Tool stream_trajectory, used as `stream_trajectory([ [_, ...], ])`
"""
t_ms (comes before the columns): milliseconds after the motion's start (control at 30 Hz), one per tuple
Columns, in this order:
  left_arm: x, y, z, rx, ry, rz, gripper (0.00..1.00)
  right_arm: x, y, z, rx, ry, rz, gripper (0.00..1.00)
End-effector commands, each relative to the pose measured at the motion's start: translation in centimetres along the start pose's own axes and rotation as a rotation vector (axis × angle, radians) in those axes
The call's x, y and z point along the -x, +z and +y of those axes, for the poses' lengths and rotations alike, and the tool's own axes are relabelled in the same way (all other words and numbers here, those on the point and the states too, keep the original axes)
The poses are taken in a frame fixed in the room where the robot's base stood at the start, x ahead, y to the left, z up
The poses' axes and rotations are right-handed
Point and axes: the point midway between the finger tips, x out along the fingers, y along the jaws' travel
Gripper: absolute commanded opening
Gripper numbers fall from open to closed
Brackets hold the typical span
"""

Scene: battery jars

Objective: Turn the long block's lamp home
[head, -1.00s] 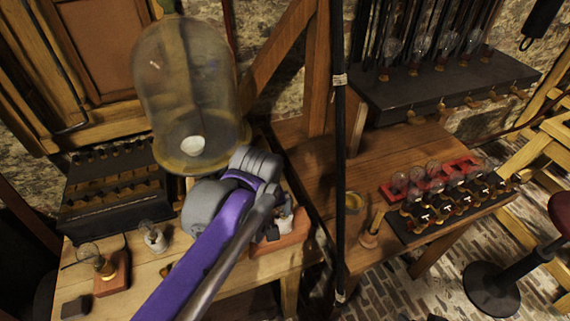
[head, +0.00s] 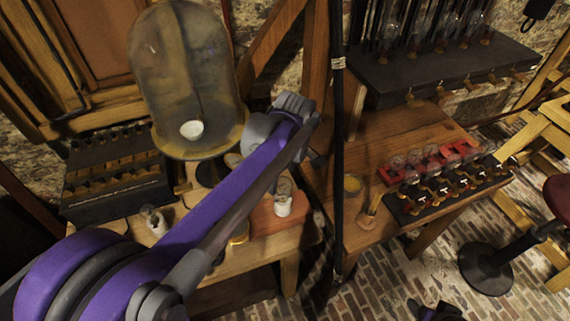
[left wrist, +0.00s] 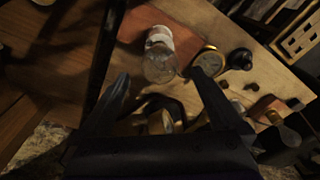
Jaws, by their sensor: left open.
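The long block (head: 264,222) is a reddish wooden block near the front right of the left bench. Its lamp, a clear glass bulb in a white socket (head: 283,205), stands on it. In the left wrist view the lamp (left wrist: 159,62) lies beyond and between the two fingers, not gripped, with the block (left wrist: 190,32) behind it. My left gripper (left wrist: 160,78) is open and empty; in the head view it is mostly hidden by my purple arm. A dark part at the bottom edge of the head view may be my right arm; its jaws cannot be made out.
A large glass bell jar (head: 185,80) stands just behind the arm. A dark pole (head: 338,190) rises right of the block. A small white-socketed lamp (head: 152,222) stands left. The right bench holds a red rack (head: 400,172) of bulbs. A round gauge (left wrist: 209,61) lies beside the lamp.

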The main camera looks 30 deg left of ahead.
Motion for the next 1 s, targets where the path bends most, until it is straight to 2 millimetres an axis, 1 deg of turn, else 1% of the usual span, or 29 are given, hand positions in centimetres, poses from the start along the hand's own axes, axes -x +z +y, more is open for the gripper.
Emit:
stream_trajectory([
  [33,-0.6,0.0,0.0,0.0,0.0,0.0,1.0,-0.1,0.1,0.0,0.0,0.0,-0.001,0.66],
  [100,-1.2,0.0,0.0,0.0,0.0,0.0,1.0,-0.1,0.1,0.0,0.0,0.0,-0.001,0.66],
  [200,-1.6,0.0,0.0,0.0,0.0,0.0,1.0,-0.1,0.1,0.0,0.0,0.0,-0.001,0.66],
  [467,-1.8,0.0,0.0,0.0,0.001,0.0,1.0,-0.1,0.1,0.0,0.0,0.0,-0.001,0.66],
  [500,-1.8,0.0,0.0,0.0,0.001,0.0,0.98,-0.1,0.1,0.0,0.0,0.0,-0.001,0.66],
  [567,-1.8,0.0,0.0,0.0,0.001,0.0,0.87,-0.1,0.1,0.0,0.0,0.0,-0.001,0.66],
  [700,-1.7,0.0,0.0,0.0,0.001,0.0,0.62,-0.1,0.1,0.0,0.0,0.0,-0.001,0.66],
  [967,-1.7,0.0,0.0,-0.001,0.001,0.0,0.15,-0.1,0.1,0.0,0.0,0.0,-0.001,0.66],
  [1000,-1.7,0.0,0.0,-0.001,0.001,0.0,0.08,-0.1,0.1,0.0,0.0,0.0,-0.001,0.66],
])
